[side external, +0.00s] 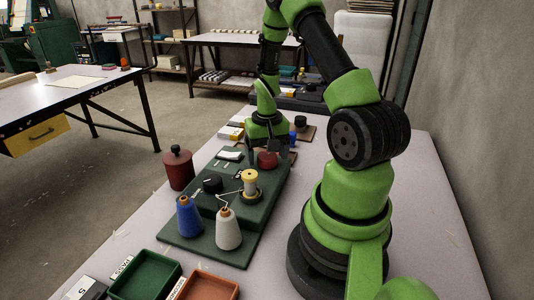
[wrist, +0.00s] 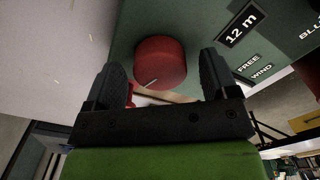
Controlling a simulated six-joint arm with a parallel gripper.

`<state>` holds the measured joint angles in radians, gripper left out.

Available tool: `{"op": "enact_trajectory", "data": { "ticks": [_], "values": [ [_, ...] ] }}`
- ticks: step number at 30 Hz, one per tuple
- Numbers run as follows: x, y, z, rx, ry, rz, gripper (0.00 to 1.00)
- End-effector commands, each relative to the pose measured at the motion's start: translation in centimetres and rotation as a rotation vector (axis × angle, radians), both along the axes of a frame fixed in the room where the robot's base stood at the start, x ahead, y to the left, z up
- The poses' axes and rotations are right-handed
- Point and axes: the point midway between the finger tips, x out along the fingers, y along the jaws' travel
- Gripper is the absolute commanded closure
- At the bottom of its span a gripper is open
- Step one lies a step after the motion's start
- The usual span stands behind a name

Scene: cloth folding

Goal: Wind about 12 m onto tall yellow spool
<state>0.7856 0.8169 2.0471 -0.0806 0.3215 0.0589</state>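A yellow spool (side external: 250,180) stands upright on a dark round base on the green winding machine (side external: 266,205). A blue cone (side external: 188,215) and a white cone (side external: 229,230) stand at the machine's near end. A thin pale line runs near the white cone's top; I cannot tell whether it is thread or a guide. My gripper (side external: 268,150) is over the machine's far end, at a red knob (side external: 267,160). In the wrist view, the red knob (wrist: 160,62) with a pale pointer line lies between my open fingers (wrist: 163,76), with visible gaps.
A black knob (side external: 212,184) is on the machine. A dark red canister (side external: 177,168) stands left. Green (side external: 145,280) and orange (side external: 208,288) trays lie in front.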

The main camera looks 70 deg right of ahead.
Motion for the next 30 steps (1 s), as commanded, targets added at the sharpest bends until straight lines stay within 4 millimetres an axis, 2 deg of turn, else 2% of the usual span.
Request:
{"op": "enact_trajectory", "data": {
  "ticks": [5, 8, 21, 25, 30],
  "values": [
    [0.0, 0.0, 0.2, -0.001, -0.001, 0.001, 0.2],
    [0.1, -0.1, 1.0, -0.003, -0.002, 0.002, 0.2],
    [0.1, -0.1, 8.6, -0.003, -0.004, 0.0, 0.2],
    [0.0, 0.0, 9.7, -0.002, -0.001, 0.0, 0.2],
    [0.0, 0.0, 10.0, 0.0, 0.0, 0.0, 0.2]
  ]
}}
